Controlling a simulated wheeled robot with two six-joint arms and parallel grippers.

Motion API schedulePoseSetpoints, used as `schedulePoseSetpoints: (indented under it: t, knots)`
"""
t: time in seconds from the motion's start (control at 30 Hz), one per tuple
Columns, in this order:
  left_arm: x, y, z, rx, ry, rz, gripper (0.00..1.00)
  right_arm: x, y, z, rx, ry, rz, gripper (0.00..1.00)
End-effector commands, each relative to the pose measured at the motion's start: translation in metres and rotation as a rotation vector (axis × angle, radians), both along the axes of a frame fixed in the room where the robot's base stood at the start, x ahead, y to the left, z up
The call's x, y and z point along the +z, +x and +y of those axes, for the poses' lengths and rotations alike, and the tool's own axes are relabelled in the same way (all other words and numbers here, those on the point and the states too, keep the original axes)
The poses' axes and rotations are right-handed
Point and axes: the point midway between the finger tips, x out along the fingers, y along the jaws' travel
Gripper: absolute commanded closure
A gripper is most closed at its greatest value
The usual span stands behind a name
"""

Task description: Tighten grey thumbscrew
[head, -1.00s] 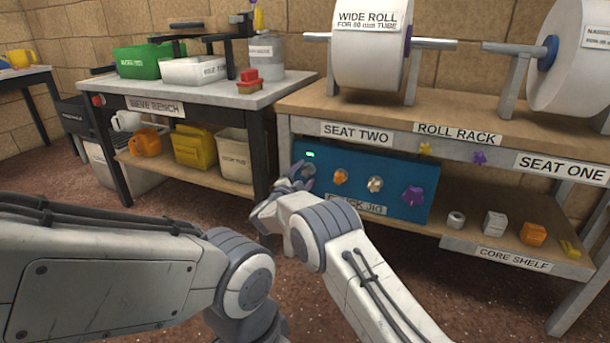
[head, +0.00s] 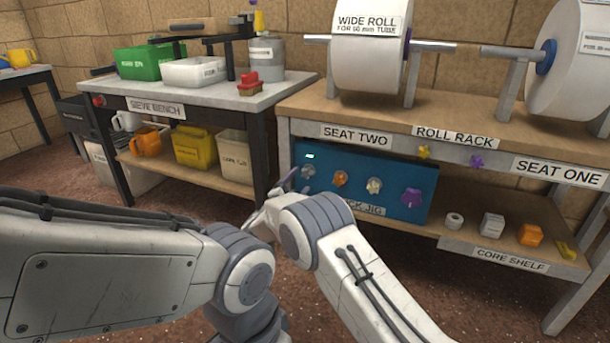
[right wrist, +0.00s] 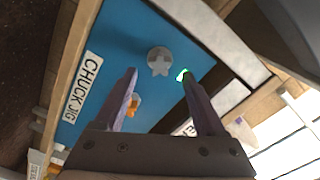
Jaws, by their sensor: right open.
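The grey thumbscrew (head: 307,171) sits at the left end of the blue chuck jig panel (head: 385,208), just below a small lit lamp (head: 310,156). My right gripper (head: 292,182) is open and empty, just left of and below the thumbscrew in the head view. In the right wrist view, its two fingers (right wrist: 160,76) stand apart, with the thumbscrew beyond the gap between their tips. My left gripper is not in view.
An orange knob (head: 340,179), a pale knob (head: 374,186) and a purple knob (head: 411,197) line the same panel. The sieve bench (head: 190,107) stands at left. The core shelf (head: 470,244) at right holds several small parts. Open floor lies in front.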

Motion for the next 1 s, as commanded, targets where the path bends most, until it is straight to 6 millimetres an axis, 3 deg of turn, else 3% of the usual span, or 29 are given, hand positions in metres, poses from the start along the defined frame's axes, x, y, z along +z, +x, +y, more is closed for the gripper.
schedulePoseSetpoints:
  t: [0.17, 0.27, 0.4, 0.6, 0.8, 1.0]
  knots:
    - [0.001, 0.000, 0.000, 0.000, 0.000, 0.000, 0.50, 0.000, 0.000, 0.000, 0.000, -0.003, 0.001, 0.28]
    - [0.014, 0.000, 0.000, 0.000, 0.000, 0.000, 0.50, 0.005, 0.000, 0.000, 0.000, -0.060, 0.027, 0.28]
    - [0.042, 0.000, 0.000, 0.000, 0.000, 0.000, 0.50, 0.008, 0.000, 0.000, 0.000, -0.273, 0.120, 0.28]
    - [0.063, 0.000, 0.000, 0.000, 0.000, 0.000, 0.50, 0.005, 0.000, 0.000, 0.001, -0.587, 0.254, 0.28]
    - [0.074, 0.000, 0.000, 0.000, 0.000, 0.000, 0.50, 0.003, 0.000, 0.000, 0.000, -0.868, 0.375, 0.28]
    - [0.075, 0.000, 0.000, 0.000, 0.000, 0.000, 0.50, 0.000, 0.000, 0.000, 0.000, -0.966, 0.417, 0.28]
